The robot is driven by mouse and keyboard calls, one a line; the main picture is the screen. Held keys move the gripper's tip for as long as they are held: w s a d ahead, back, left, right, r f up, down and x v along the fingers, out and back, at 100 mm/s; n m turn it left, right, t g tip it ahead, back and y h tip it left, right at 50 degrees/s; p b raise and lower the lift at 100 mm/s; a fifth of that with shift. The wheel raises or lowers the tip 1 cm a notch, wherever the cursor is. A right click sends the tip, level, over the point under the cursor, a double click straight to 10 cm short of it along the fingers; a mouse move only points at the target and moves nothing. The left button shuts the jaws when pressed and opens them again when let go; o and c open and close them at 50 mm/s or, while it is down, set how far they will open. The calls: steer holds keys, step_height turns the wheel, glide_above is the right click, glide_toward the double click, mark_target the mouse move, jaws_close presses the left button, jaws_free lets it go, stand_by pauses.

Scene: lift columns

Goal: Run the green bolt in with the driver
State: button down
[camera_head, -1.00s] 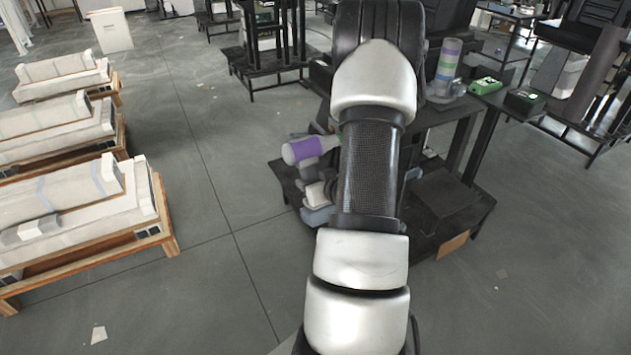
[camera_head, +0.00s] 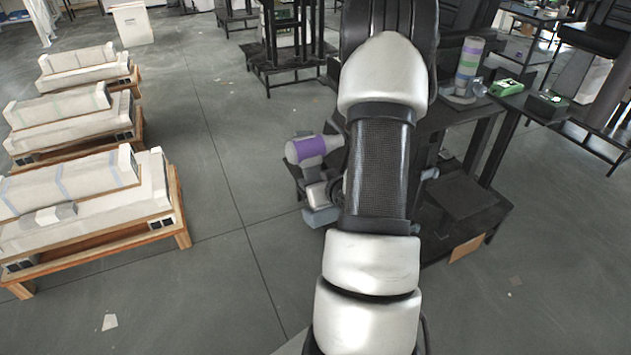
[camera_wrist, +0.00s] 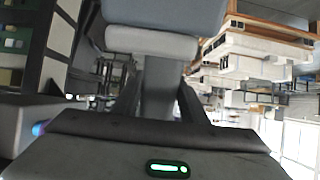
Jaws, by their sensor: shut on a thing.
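My gripper (camera_wrist: 158,95) is shut on the grey handle of a tool, which I take to be the driver (camera_wrist: 165,16). Its blue-grey block and lighter band fill the top of the wrist view. In the head view, the blue-grey block (camera_head: 320,217) shows just left of my arm, which hides the fingers. A light grey cylinder with a purple band (camera_head: 313,149) lies sideways above that block; I cannot tell whether it belongs to the driver. I cannot make out the green bolt or the driver's tip in either view.
A dark workbench (camera_head: 440,115) stands behind and right of my arm. It bears a colour-banded cylinder (camera_head: 468,62), a green item (camera_head: 505,87) and a dark box (camera_head: 547,104). Wooden pallets with pale columns (camera_head: 95,235) stand at left. The floor between (camera_head: 225,170) is clear.

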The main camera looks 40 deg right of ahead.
steer(key=shift+w+a+r, duration=0.1)
steer(key=a, duration=0.2)
steer(key=a+b, duration=0.1)
steer(key=shift+w+a, duration=0.35)
steer(key=shift+w, duration=0.05)
steer(key=shift+w+r, duration=0.1)
